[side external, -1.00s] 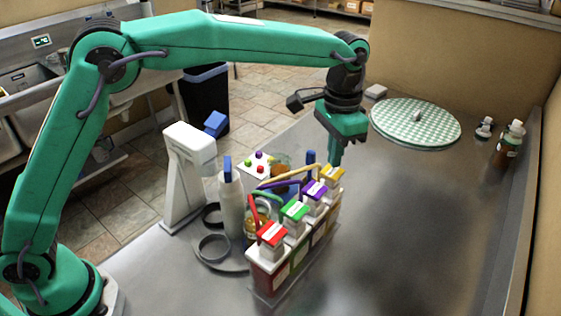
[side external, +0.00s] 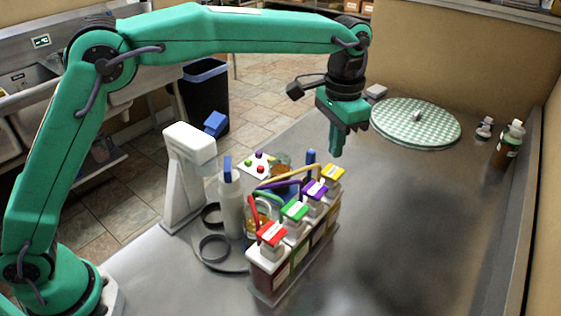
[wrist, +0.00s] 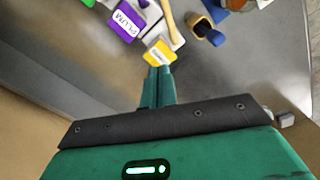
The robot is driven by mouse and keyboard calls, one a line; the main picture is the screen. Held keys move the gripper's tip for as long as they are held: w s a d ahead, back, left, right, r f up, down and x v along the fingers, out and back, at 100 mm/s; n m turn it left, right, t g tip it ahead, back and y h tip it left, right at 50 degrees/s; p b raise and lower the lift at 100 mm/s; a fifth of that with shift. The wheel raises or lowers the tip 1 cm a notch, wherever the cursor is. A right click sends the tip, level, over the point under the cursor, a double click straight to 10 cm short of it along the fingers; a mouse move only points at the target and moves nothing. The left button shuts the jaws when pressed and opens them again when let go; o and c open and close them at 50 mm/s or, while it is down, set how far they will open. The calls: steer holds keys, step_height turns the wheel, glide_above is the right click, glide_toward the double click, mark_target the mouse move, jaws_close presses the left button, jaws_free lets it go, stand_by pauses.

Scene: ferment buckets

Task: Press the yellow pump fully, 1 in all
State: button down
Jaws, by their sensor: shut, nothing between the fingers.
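The yellow pump (side external: 333,172) is the far end of a row of pump bottles in a rack; its yellow spout points left. In the wrist view its yellow head (wrist: 158,53) lies just beyond my fingertips. My gripper (side external: 336,153) is shut and empty, pointing down. Its fingertips are just above the yellow head in the side view, with a small gap seeming to show. The wrist view also shows my gripper (wrist: 160,70) with its fingers together. I cannot tell from the frames how far the pump head is down.
Purple (side external: 315,190), green (side external: 295,209) and red (side external: 272,233) pumps stand nearer in the same row. A white bottle (side external: 231,205) and a white stand (side external: 186,165) are left of it. A checkered round board (side external: 415,122) lies behind right.

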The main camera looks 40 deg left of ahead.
steer(key=shift+r, duration=1.8)
steer(key=s+a+r+n+t, duration=0.1)
steer(key=s+a+r+n, duration=0.15)
steer(key=s+a, duration=0.45)
steer(key=s+a+r+n+t, duration=0.15)
steer(key=s+a+r, duration=0.25)
steer(key=a, duration=0.5)
steer(key=s+a+f+n+t, duration=0.1)
steer(key=s+a+f, duration=0.3)
steer(key=s, duration=0.3)
steer(key=s+a+f+n+t, duration=0.1)
steer(key=s+a+f, duration=0.3)
steer(key=s, duration=0.4)
steer(key=shift+s+a+t, duration=0.3)
steer(key=shift+a+t, duration=0.25)
steer(key=shift+a, duration=0.25)
